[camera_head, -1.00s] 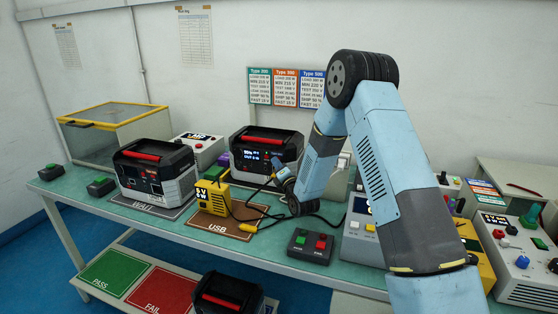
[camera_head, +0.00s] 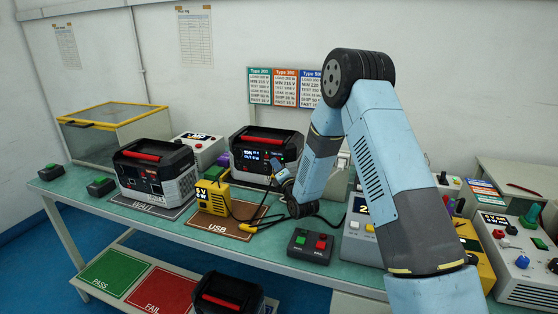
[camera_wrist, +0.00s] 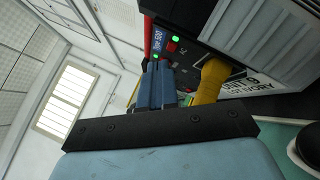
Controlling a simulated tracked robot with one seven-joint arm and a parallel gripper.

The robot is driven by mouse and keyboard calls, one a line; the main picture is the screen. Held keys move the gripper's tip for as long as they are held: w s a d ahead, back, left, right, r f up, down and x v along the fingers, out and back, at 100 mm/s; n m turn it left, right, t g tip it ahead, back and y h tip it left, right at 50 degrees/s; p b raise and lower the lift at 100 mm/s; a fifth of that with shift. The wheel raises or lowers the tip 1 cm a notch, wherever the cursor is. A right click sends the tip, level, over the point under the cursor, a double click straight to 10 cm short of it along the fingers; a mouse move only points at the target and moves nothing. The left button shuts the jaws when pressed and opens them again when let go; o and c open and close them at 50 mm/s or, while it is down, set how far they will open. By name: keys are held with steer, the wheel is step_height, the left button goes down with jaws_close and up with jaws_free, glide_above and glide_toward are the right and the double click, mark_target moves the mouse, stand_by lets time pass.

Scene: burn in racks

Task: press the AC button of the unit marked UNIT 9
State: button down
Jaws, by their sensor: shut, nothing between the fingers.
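A black and grey power unit (camera_head: 266,151) with a red-striped handle and a lit screen stands at the back of the bench. In the wrist view, its front panel (camera_wrist: 197,48) shows close up and sideways, with green lights and a lit screen. A label (camera_wrist: 238,80) there appears to read UNIT 9, partly covered by a yellow plug (camera_wrist: 210,78). My gripper (camera_head: 276,163) is shut and empty, with its tips at the front of this unit. In the wrist view, my blue fingers (camera_wrist: 158,66) point at the panel. They hide part of it, and I cannot tell whether they touch a button.
Another unit (camera_head: 155,171) stands on the WAIT mat, and a third (camera_head: 228,294) is below. A yellow USB load box (camera_head: 212,196) with black cables stands left of my gripper. A red-and-green button box (camera_head: 310,245) is at the bench's front edge.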

steer(key=shift+s+a, duration=0.1)
steer(key=shift+s+a, duration=0.3)
steer(key=shift+s, duration=0.6)
steer(key=shift+s+a, duration=0.35)
steer(key=shift+s, duration=0.6)
steer(key=shift+s+a, duration=0.3)
steer(key=shift+s, duration=0.6)
steer(key=s+a, duration=0.2)
steer(key=s, duration=0.5)
steer(key=shift+s+a, duration=0.25)
steer(key=shift+a, duration=0.1)
steer(key=shift+r, duration=0.1)
